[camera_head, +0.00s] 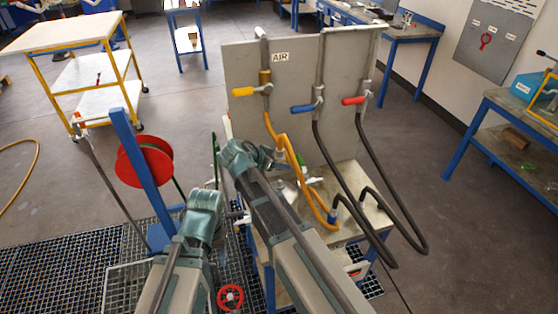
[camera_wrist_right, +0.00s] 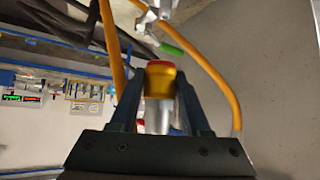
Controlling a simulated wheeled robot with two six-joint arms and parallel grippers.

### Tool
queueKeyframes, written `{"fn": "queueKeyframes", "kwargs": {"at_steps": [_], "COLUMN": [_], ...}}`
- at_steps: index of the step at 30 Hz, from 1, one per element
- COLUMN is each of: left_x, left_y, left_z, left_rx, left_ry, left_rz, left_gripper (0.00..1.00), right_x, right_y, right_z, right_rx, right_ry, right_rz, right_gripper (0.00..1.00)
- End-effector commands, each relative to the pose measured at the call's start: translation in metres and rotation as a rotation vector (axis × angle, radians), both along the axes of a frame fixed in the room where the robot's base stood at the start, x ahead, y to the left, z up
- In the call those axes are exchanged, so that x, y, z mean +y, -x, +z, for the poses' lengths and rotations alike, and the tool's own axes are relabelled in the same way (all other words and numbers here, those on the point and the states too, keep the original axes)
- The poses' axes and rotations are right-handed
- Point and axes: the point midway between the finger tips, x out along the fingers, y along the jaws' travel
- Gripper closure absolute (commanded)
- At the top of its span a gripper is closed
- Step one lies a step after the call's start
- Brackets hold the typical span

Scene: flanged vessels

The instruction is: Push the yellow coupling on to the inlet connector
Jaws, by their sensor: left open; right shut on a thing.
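The yellow coupling (camera_wrist_right: 158,85), with a red end, is between the two dark fingers of my right gripper (camera_wrist_right: 158,100) in the right wrist view. The fingers are shut on it. In the head view my right gripper (camera_head: 276,160) is over the bench in front of the grey panel, and the coupling cannot be made out there. A metal fitting with a green handle (camera_wrist_right: 172,48) is beyond the coupling, apart from it. I cannot tell whether this fitting is the inlet connector. My left gripper (camera_head: 236,214) is open, at the bench's left side, mostly hidden by my arm.
The grey panel (camera_head: 240,50) carries yellow, blue and red valve handles. A yellow hose (camera_head: 289,155) and black hoses (camera_head: 375,150) hang over the bench (camera_head: 360,222). A red reel (camera_head: 145,160) on a blue post stands left. Open floor is at right.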

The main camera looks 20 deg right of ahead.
Motion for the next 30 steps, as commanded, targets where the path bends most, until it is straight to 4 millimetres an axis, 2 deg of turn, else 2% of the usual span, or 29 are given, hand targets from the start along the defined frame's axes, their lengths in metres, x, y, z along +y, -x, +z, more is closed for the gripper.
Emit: {"fn": "queueKeyframes", "kwargs": {"at_steps": [8, 22, 30], "left_x": [0.0, 0.0, 0.0], "left_y": [0.0, 0.0, 0.0], "left_z": [-0.009, -0.051, -0.054], "left_rx": [0.0, 0.0, 0.0], "left_ry": [0.0, 0.0, 0.0], "left_rz": [0.0, 0.002, 0.002], "left_gripper": [0.44, 0.44, 0.44], "right_x": [0.0, 0.0, 0.0], "right_y": [0.0, 0.0, 0.0], "right_z": [-0.009, -0.051, -0.054], "right_rx": [-0.001, -0.001, -0.001], "right_ry": [0.001, 0.001, 0.001], "right_rz": [0.0, 0.0, 0.0], "right_gripper": [1.0, 1.0, 1.0]}}
